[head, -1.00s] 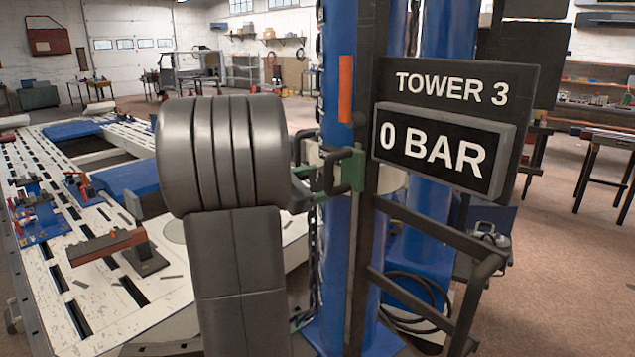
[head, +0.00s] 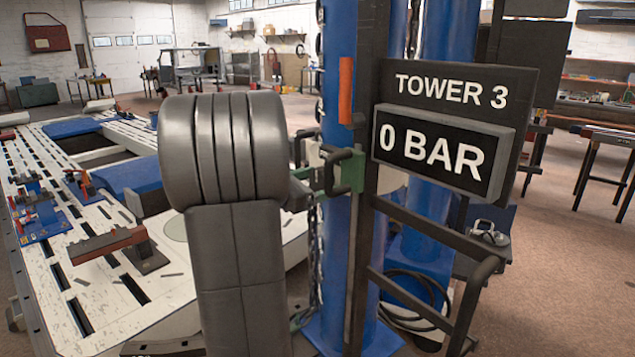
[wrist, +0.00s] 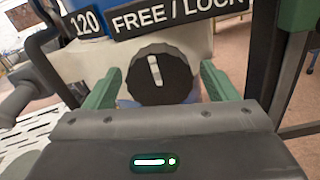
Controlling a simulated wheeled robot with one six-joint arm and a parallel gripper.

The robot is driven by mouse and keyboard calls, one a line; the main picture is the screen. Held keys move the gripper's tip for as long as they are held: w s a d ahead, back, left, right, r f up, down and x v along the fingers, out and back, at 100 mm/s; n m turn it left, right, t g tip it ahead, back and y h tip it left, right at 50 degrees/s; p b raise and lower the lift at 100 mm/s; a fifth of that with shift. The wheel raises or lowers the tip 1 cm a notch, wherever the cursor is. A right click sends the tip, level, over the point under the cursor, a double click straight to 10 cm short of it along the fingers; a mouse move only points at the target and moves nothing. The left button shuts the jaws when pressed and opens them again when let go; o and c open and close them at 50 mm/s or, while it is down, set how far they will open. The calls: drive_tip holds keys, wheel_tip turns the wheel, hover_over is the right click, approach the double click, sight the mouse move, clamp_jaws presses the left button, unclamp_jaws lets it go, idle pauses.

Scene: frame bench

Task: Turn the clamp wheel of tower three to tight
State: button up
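The sign TOWER 3 (head: 452,88) hangs on a dark frame beside a blue column, above a display reading 0 BAR (head: 432,152). In the wrist view a dark round ridged knob (wrist: 172,80) with a white pointer mark, nearly upright, sits on a pale block under a FREE / LOCK label (wrist: 180,15). I see no tight marking, and cannot tell whether this knob is the clamp wheel. My gripper (wrist: 160,84) has its green fingers apart, one on each side of the knob, with gaps showing. My arm hides part of the head view.
A white slotted bench (head: 85,250) with clamps lies left. A dark metal frame rail (head: 430,235) stands right of the column, close to my arm. A chain (head: 314,250) hangs by the column and a coiled black hose (head: 415,300) lies low. Open floor shows at right.

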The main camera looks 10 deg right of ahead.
drive_tip(key=b+v, duration=0.2)
drive_tip(key=v, duration=1.2)
drive_tip(key=shift+d, duration=0.15)
drive_tip(key=p+x, duration=0.2)
drive_tip(key=x, duration=1)
drive_tip(key=shift+w+d, duration=0.25)
drive_tip(key=shift+d, duration=0.1)
drive_tip(key=shift+w+d, duration=0.2)
drive_tip(key=shift+d, duration=0.2)
drive_tip(key=shift+a, duration=0.1)
